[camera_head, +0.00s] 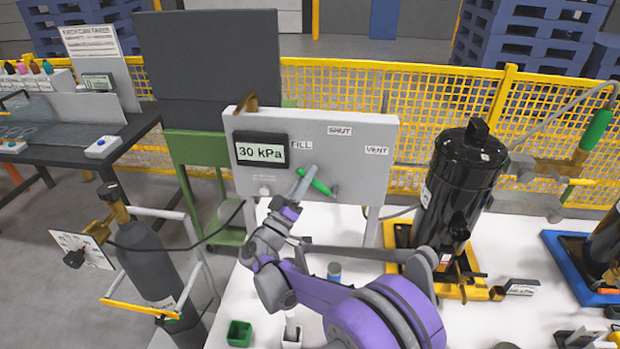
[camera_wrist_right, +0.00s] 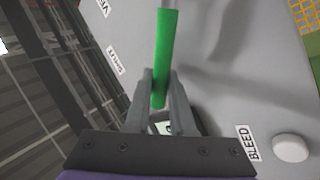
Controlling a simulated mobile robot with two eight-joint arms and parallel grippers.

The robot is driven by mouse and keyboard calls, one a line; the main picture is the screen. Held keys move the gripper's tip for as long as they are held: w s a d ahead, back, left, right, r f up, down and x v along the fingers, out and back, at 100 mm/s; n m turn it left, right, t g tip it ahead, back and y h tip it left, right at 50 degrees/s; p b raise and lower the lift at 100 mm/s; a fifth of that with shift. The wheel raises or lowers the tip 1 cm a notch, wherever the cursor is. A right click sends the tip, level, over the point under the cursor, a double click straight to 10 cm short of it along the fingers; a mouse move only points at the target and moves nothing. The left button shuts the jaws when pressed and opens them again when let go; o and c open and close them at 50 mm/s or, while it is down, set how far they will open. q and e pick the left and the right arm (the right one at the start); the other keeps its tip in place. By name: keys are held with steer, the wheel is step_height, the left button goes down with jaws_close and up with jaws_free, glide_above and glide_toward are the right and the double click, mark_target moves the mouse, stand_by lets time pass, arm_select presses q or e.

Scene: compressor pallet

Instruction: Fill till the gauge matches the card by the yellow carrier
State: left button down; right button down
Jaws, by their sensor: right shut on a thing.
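The grey panel (camera_head: 365,130) carries a display (camera_head: 261,150) reading 30 kPa. A green valve handle (camera_head: 318,183) on its front slants up-left, toward the FILL label (camera_head: 301,146); SHUT and VENT labels are above and to the right. My right gripper (camera_head: 304,176) is shut on the handle. In the right wrist view the green handle (camera_wrist_right: 162,45) stands between the two fingers (camera_wrist_right: 160,92). A black compressor (camera_head: 461,185) stands in the yellow carrier (camera_head: 470,292). My left gripper is out of view.
A grey cylinder (camera_head: 148,260) with a dial stands on a trolley at left. A blue carrier (camera_head: 562,262) is at the right table edge. In the right wrist view a white button (camera_wrist_right: 291,148) is beside the BLEED label.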

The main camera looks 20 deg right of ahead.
steer(key=shift+a+f, duration=0.1)
stand_by(0.4)
steer(key=c, duration=1)
jaws_free()
steer(key=shift+c, duration=0.2)
steer(key=b+v, duration=0.1)
steer(key=v, duration=0.9)
steer(key=shift+s+a+b, duration=0.2)
steer(key=shift+a+b, duration=0.1)
steer(key=shift+f, duration=0.15)
